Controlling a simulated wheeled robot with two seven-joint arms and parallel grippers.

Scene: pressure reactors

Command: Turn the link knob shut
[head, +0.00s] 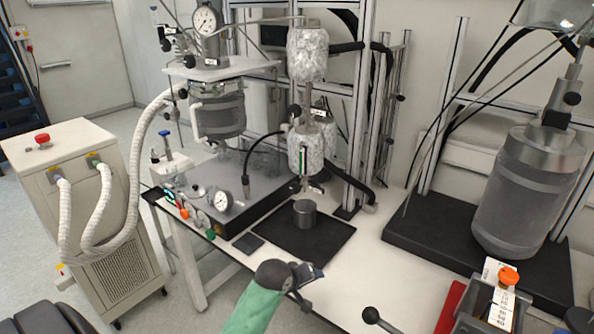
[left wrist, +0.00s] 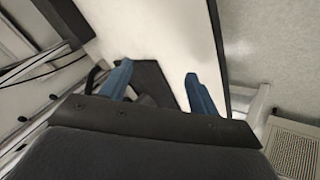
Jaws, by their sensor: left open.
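Several knobs show in the head view, and I cannot tell which is the link knob. A dark knob (head: 294,111) sits beside the column between two foil-wrapped vessels (head: 307,54). An orange knob (head: 184,213) and a green knob (head: 210,234) are at the front of the grey heater base. My left gripper (head: 308,280) is over the front of the white bench, apart from all of these knobs and in front of the black mat. In the left wrist view its two blue fingers (left wrist: 160,82) are spread with nothing between them. My right gripper is not in view.
The black mat (head: 325,246) carries a small metal cylinder (head: 304,213). A glass-jacketed reactor (head: 218,112) stands on the left with a pressure gauge on top. A large steel vessel (head: 520,190) is at the right.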

